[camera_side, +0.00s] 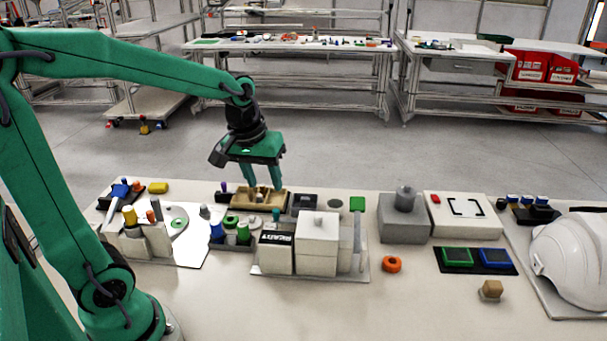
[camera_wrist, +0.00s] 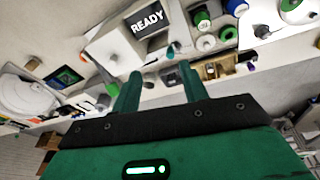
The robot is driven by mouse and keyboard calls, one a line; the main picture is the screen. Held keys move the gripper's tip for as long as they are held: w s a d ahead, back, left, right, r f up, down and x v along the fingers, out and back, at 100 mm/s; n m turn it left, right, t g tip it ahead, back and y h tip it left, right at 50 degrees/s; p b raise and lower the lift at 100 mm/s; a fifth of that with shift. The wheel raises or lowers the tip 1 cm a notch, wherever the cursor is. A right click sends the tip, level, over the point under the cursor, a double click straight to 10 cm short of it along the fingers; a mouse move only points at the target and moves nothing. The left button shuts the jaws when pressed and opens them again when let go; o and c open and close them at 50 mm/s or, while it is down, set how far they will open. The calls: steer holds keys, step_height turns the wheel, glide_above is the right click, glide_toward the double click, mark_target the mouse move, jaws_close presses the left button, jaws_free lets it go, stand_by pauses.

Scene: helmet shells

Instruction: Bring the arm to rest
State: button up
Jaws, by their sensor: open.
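My gripper (camera_side: 263,187) hangs from the green arm, pointing down at the far side of the table, at or just above a tan wooden tray (camera_side: 239,200). Its two green fingers are apart, and I see nothing held between them. The wrist view shows the same open fingers (camera_wrist: 161,74), with the tan tray (camera_wrist: 222,69) beside the right one. Whether the fingertips touch the tray or its contents I cannot tell. A white helmet shell (camera_side: 572,258) sits at the right end of the table; it also shows in the wrist view (camera_wrist: 22,97).
A white box reading READY (camera_side: 278,255) and a pale block (camera_side: 317,243) stand in front of the tray. Green, white and blue bottles (camera_side: 231,232) stand left of them. A grey block (camera_side: 404,227) stands to the right.

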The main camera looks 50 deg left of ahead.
steer(key=s+d+r+m+t, duration=0.1)
steer(key=s+d+m, duration=0.1)
steer(key=s, duration=0.3)
steer(key=s+d+r+m+t, duration=0.1)
steer(key=s+d+r+m, duration=0.1)
steer(key=s+m, duration=0.2)
steer(key=shift+s+d+r+t, duration=0.3)
steer(key=shift+s+t, duration=0.1)
steer(key=shift+s, duration=0.75)
